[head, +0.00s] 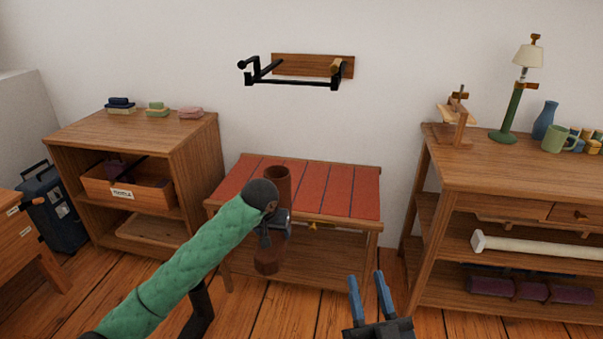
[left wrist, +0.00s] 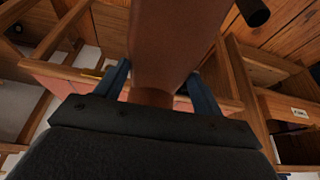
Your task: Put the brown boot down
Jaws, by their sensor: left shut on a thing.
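The brown boot (head: 278,182) is upright in front of the low bench with the red striped top (head: 335,188). Its shaft rises above the bench top in the picture, and its lower end shows below my gripper. My left gripper (head: 275,232) is shut on the boot around its middle, and my green-sleeved left arm hides part of it. In the left wrist view the boot (left wrist: 172,45) passes between the two blue fingers. I cannot tell whether its lower end touches anything. My right gripper (head: 367,280) is open and empty at the bottom of the head view.
A shelf unit with a labelled wooden box (head: 130,189) stands left of the bench. A wooden table (head: 510,165) with a lamp, a vase and a mug stands right. A wall rack (head: 300,70) hangs above. The bench top is mostly clear.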

